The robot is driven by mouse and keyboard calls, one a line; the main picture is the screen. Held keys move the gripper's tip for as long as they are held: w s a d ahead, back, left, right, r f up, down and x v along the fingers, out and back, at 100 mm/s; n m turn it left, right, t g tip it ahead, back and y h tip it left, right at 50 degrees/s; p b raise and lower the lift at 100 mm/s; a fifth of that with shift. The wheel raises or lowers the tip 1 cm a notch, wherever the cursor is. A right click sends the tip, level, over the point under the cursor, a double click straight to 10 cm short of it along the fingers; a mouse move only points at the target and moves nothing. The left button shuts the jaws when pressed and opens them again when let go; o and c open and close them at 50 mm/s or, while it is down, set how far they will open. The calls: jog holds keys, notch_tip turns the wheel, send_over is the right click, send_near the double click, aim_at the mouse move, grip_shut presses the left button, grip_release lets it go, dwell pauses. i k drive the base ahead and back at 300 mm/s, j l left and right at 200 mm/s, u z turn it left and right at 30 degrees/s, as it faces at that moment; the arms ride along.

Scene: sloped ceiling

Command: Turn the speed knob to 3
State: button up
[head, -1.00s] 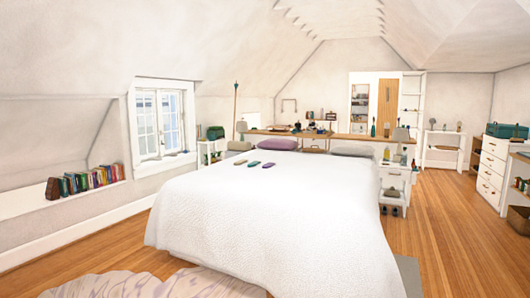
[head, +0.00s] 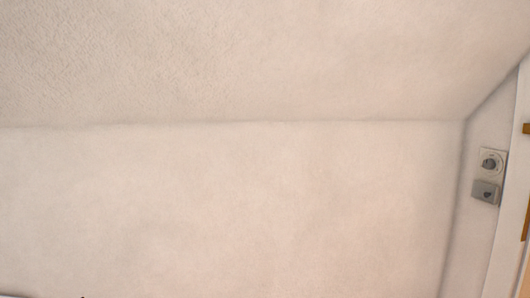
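Two small wall-mounted controls show at the right of the head view. The upper one is a pale square plate with a round grey knob (head: 490,163). The lower one is a grey box with a small dark round part (head: 486,193). Which of them is the speed knob, and any numbers on them, are too small to tell. My gripper is not in view.
A plain pale wall (head: 250,210) fills most of the view, with the sloped ceiling (head: 250,60) above it. A white upright trim (head: 505,220) stands just right of the controls. Wood-coloured parts show at the far right edge. No floor is visible.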

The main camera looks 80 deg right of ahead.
aim_at(489, 163)
jog(key=z, duration=4.15)
jog(key=i+j+z, duration=0.15)
jog(key=z, duration=0.3)
jog(key=i+j+z, duration=0.1)
jog(key=j+z, duration=0.35)
jog(key=i+j+z, duration=0.15)
jog(key=j, duration=0.45)
jog(key=i+j+z, duration=0.2)
jog(key=j, duration=1.55)
jog(key=i+j, duration=0.35)
jog(key=j, duration=0.25)
